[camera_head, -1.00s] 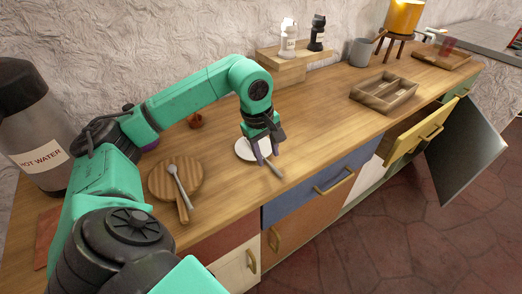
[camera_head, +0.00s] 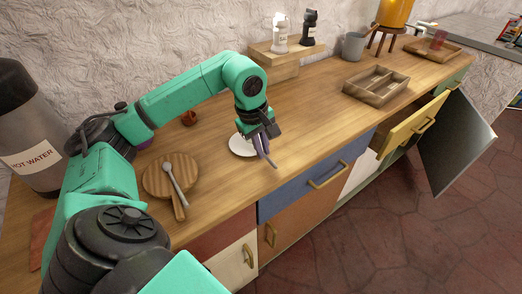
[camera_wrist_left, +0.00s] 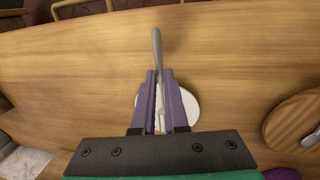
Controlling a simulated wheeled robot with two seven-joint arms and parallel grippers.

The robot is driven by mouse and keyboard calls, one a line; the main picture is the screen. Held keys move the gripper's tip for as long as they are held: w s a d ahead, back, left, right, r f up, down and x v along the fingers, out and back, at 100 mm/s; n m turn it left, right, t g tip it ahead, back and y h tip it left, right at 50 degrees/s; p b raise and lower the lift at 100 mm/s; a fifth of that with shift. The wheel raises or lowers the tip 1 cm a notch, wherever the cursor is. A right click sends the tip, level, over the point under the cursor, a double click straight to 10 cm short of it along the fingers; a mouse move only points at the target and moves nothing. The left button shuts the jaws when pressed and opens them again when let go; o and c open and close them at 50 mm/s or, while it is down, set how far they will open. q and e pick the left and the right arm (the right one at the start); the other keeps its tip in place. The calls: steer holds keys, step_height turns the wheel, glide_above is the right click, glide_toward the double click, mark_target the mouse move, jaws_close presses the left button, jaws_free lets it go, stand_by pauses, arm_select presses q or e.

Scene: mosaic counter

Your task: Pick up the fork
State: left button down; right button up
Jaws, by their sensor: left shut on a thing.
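The fork (camera_wrist_left: 156,45) is between the purple fingers of my left gripper (camera_wrist_left: 160,78), which is shut on it. In the left wrist view its grey handle sticks out past the fingertips; its other end is mostly hidden between the fingers. In the head view, my left gripper (camera_head: 262,145) is over the right side of a small white plate (camera_head: 237,149), and the fork's handle (camera_head: 273,164) points down toward the counter's front edge. Whether the fork still touches the counter I cannot tell. My right gripper is not in view.
A round wooden board (camera_head: 155,178) with a spoon (camera_head: 173,174) lies to the left. A hot water dispenser (camera_head: 30,140) stands at far left. A divided wooden tray (camera_head: 376,86) and an open yellow drawer (camera_head: 425,125) are to the right. The counter between is clear.

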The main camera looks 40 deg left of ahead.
arm_select(q)
step_height(320, 180, up, 18)
steer(key=p, duration=0.5)
steer(key=shift+r, duration=0.25)
